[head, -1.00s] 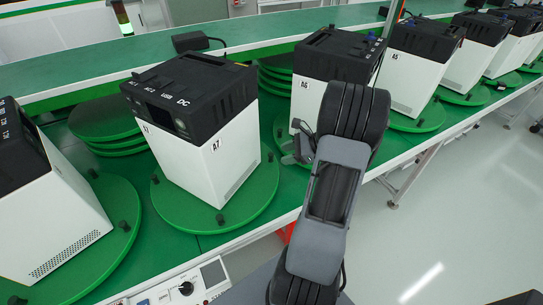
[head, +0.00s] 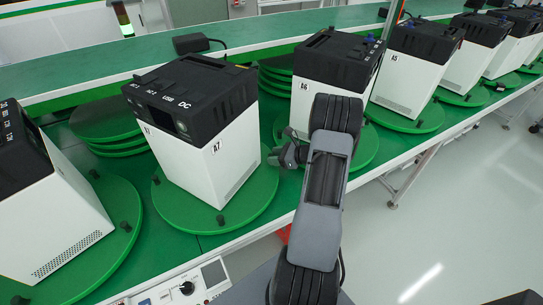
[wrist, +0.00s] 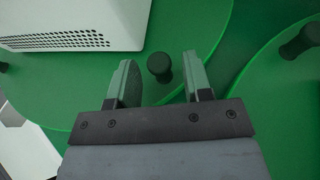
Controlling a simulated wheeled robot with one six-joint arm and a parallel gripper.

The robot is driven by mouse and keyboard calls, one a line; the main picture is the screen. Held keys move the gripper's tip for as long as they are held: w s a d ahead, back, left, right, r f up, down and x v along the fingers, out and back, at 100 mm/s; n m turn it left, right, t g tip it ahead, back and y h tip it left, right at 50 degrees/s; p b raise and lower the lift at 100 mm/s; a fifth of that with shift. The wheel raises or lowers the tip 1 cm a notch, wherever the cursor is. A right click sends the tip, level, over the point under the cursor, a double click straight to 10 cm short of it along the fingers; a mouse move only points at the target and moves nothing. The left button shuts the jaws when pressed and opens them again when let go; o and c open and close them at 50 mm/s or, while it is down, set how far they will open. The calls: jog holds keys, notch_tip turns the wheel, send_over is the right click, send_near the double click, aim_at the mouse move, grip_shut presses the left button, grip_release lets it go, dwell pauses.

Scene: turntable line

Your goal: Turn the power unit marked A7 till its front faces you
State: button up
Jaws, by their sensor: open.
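The power unit marked A7 (head: 205,165) is a white box with a black top, standing on a green turntable (head: 245,210). Its A7 label is on the side facing the lower right; a narrower side with a dark panel faces left. My gripper (head: 280,157) is at the right edge of this turntable, open. In the wrist view my gripper (wrist: 160,72) has its fingers apart, with a black peg (wrist: 159,66) on the disc between them, not visibly clamped. A white vented box (wrist: 75,25) shows at upper left. Another peg (head: 219,219) stands at the front rim.
Unit A6 (head: 315,100) stands on its own turntable close to the right, partly behind my arm. Another unit (head: 50,220) stands on a turntable at left. Stacked green discs (head: 115,130) lie behind. A control box (head: 185,288) is at the front edge.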

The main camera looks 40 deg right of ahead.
jog(key=shift+x, duration=0.95)
grip_shut()
